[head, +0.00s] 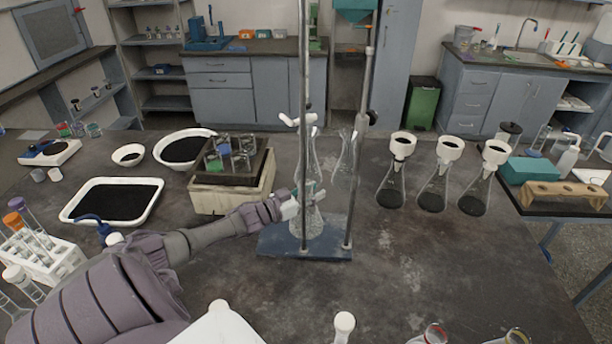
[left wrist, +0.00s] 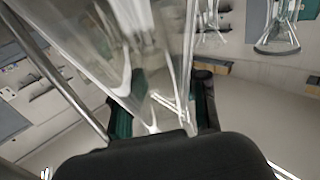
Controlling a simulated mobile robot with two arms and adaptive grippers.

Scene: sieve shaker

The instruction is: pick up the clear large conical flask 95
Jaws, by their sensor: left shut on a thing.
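The clear large conical flask (head: 311,224) is at the stand with the blue base (head: 275,245), partly behind the front metal rod. Its bottom shows just over the blue base; I cannot tell whether it touches. My left gripper (head: 303,202) reaches in from the left and is shut on the flask. In the left wrist view, clear glass (left wrist: 140,60) fills the space between the green-padded fingers of the left gripper (left wrist: 162,112). My right gripper is not in view.
Two upright metal rods (head: 305,90) stand close around the flask. More clear glassware (head: 346,165) is just behind. A shaker box with beakers (head: 215,200) is left of the stand. Several flasks with white funnels (head: 391,185) stand to the right.

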